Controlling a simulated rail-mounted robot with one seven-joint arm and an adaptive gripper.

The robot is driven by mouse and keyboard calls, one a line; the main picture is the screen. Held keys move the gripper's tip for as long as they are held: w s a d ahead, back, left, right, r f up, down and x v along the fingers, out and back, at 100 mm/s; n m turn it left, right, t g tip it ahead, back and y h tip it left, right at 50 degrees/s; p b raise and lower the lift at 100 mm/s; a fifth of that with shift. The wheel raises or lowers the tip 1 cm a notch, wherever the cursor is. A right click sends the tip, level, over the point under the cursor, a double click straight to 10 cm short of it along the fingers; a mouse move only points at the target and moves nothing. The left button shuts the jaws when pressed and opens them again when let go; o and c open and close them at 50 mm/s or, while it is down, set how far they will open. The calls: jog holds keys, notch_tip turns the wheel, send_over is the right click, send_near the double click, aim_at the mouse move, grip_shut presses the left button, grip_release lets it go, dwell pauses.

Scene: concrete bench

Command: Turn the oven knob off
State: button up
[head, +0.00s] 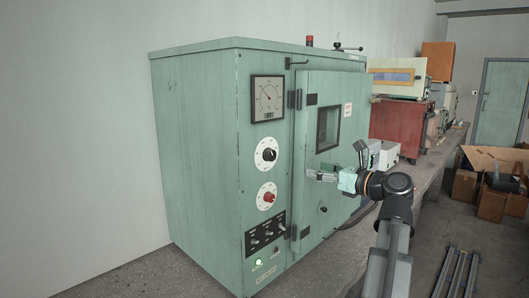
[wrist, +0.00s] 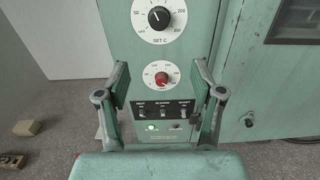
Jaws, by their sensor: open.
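The oven (head: 200,150) is a tall green cabinet. Its front panel carries a black knob (head: 269,155) on a white dial and, below it, a red knob (head: 268,197) on a smaller white dial. In the wrist view the black knob (wrist: 158,17) is at the top, on a numbered dial marked SET C. The red knob (wrist: 161,78) shows between my two fingers; its exact setting is too small to read. My gripper (head: 334,161) is open and empty, in front of the oven door, right of both knobs in the head view and apart from them.
Below the red knob are several small switches (head: 265,231) and a lit green lamp (head: 259,262). A gauge (head: 267,98) sits above the knobs. The oven door (head: 343,110) is right of the panel. Boxes and instruments (head: 398,125) stand further along the bench.

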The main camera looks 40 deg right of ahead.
aim_at(273, 156)
jog(key=w+a, duration=0.1)
jog(key=w, duration=0.4)
jog(key=w+a+p, duration=0.1)
jog(key=w, duration=0.5)
jog(key=w+a+p, duration=0.1)
jog(key=w, duration=0.5)
jog(key=shift+w+r, duration=0.1)
jog(key=shift+d, duration=0.1)
jog(key=c, duration=1.1)
